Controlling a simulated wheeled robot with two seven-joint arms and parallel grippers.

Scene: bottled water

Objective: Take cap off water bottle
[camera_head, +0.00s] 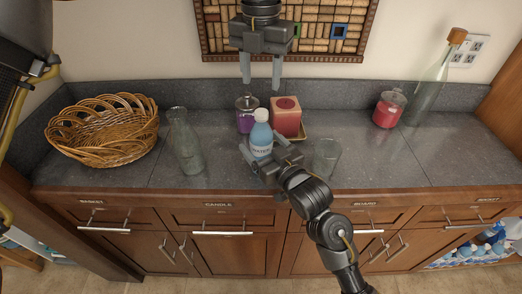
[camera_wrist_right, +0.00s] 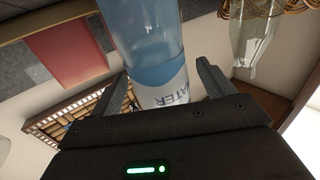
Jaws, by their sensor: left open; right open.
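The water bottle (camera_head: 261,138) stands upright on the grey counter, with a white cap (camera_head: 261,115) on top, a blue body and a white label. My right gripper (camera_head: 252,154) is open low at the bottle, its fingers to either side of it. In the right wrist view the bottle (camera_wrist_right: 155,55) lies between the two open fingers (camera_wrist_right: 165,88); I cannot tell whether they touch it. My left gripper (camera_head: 261,84) is open and empty, pointing down above and behind the cap, apart from it. The cap is outside the right wrist view.
A purple jar (camera_head: 245,114) and a red box candle (camera_head: 287,116) stand close behind the bottle. A clear glass (camera_head: 326,158) stands to the right, a glass bottle (camera_head: 185,145) and wicker basket (camera_head: 103,132) to the left. A red candle jar (camera_head: 389,109) and corked bottle (camera_head: 434,82) stand far right.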

